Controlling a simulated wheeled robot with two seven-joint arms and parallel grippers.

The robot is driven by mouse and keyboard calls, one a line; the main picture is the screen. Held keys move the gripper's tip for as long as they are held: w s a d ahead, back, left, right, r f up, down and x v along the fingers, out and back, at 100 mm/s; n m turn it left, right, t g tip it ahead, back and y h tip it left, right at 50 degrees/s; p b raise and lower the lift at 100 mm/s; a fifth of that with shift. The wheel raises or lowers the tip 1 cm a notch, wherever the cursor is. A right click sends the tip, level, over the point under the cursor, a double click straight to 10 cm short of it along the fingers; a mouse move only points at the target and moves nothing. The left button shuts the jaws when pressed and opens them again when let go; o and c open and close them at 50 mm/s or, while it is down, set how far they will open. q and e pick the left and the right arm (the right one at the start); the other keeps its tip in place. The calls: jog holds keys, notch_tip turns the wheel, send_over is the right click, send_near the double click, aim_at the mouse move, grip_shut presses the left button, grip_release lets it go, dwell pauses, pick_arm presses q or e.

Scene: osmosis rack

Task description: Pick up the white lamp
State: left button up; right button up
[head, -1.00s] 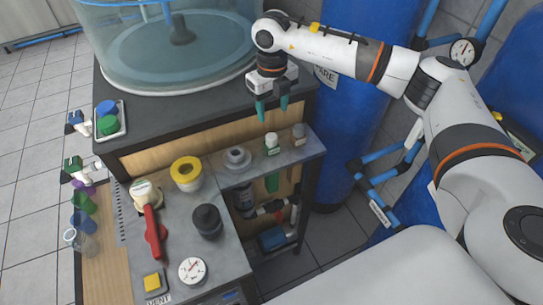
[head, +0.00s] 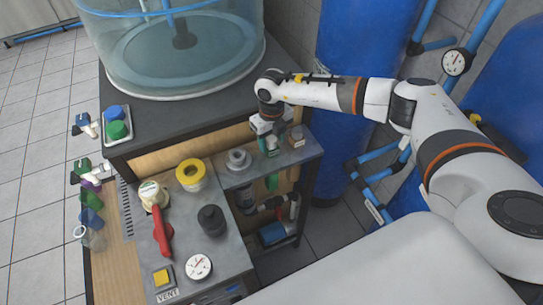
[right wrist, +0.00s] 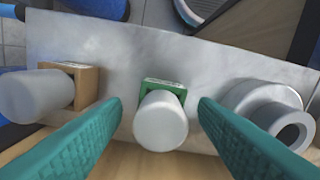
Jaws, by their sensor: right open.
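The white lamp is a white cylinder with a rounded end on a green square base; it shows in the right wrist view (right wrist: 161,122) and small in the head view (head: 272,148). It stands on the grey side shelf (head: 240,176). My right gripper (head: 270,140) is over it, partly covering it in the head view. In the right wrist view the teal fingers (right wrist: 160,115) are open, one on each side of the lamp, with visible gaps. My left gripper is not in view.
A grey cylinder on a brown base (right wrist: 45,92) stands left of the lamp in the wrist view. A grey ringed fitting (right wrist: 268,108) is close on the right. The dark counter with a clear tank (head: 170,45) rises behind the shelf.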

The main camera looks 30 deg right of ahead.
jog(key=c, duration=0.9)
jog(key=shift+o, duration=0.2)
notch_tip(320, 180, up, 28)
jog(key=b, duration=0.7)
jog(key=shift+a, duration=0.1)
